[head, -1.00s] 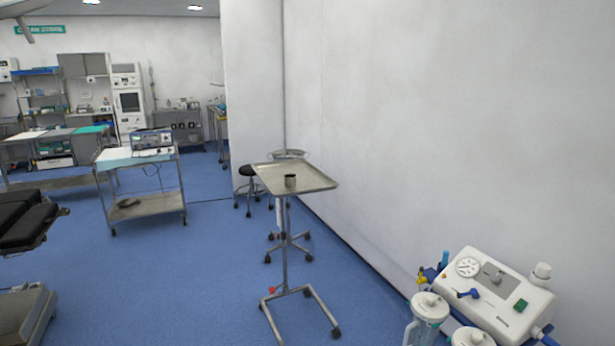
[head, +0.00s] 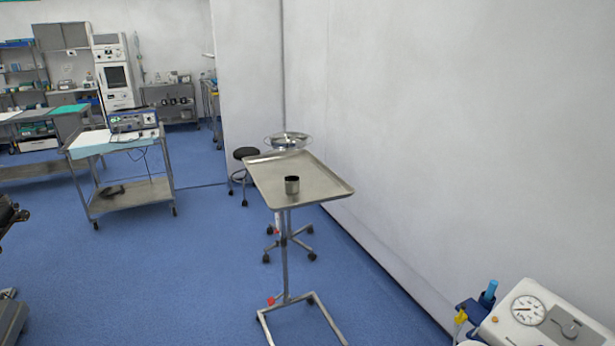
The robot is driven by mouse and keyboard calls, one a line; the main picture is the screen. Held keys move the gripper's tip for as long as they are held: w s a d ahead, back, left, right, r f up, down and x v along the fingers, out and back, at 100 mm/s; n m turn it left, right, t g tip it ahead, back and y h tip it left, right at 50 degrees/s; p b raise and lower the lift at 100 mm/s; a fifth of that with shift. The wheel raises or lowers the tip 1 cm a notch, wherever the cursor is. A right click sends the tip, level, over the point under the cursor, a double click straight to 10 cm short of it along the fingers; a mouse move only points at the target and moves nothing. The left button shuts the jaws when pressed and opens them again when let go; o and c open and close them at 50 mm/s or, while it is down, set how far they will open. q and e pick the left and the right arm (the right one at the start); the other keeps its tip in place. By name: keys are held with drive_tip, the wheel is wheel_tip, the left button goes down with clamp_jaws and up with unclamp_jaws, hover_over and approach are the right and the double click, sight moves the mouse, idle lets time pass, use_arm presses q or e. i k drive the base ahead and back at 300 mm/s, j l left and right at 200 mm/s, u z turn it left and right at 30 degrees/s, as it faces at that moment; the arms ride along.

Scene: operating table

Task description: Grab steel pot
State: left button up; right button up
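The steel pot (head: 292,185) is a small grey metal cup. It stands upright on a flat steel tray (head: 325,190) on top of a wheeled stand, near the middle of the head view. The pot sits towards the near side of the tray, with bare tray around it. Neither of my grippers shows in the head view, so their state is not visible.
A steel basin (head: 288,140) on a wheeled stand and a black stool (head: 246,153) are behind the tray. A white wall (head: 450,120) runs along the right. A white machine with a gauge (head: 545,318) is at lower right. Blue floor (head: 180,270) is open at left front.

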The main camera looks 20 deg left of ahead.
sight(291, 183)
drive_tip(key=i+j+z, duration=0.3)
drive_tip(key=i+j, duration=0.35)
drive_tip(key=i, duration=0.15)
